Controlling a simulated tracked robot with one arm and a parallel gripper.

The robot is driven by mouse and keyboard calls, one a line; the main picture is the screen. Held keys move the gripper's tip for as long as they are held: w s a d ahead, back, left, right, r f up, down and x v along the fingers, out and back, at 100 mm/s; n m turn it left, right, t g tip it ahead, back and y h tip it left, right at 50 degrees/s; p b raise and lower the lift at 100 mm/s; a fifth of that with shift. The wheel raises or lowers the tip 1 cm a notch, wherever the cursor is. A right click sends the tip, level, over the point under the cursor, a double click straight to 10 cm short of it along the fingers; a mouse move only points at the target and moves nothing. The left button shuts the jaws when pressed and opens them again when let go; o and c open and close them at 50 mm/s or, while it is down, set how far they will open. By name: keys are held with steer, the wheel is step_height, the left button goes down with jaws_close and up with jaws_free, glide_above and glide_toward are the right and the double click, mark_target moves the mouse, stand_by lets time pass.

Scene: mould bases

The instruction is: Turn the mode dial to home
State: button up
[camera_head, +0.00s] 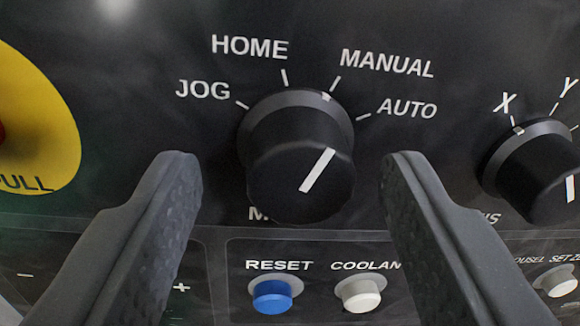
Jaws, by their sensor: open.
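The mode dial (300,160) is a black round knob with a white pointer line, in the middle of the view. Its line slants up and right, toward the MANUAL mark. Around its top stand the labels JOG, HOME (249,47), MANUAL (387,63) and AUTO, each with a white tick. The HOME tick lies left of the pointer. My gripper (290,165) is open, with one dark finger to the left of the dial and one to the right. Both fingers appear apart from the knob. The label below the dial is mostly hidden behind the knob.
A second black dial (532,170) with X and Y marks stands at the right, near my right finger. A yellow disc (38,130) with a red part is at the left edge. Below are a blue RESET button (272,295), a white COOLANT button (361,294) and another white button (558,282).

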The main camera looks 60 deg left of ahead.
steer(key=shift+c, duration=0.3)
steer(key=shift+w, duration=0.1)
steer(key=c, duration=0.9)
steer(key=shift+d, duration=0.25)
steer(key=shift+a, duration=0.1)
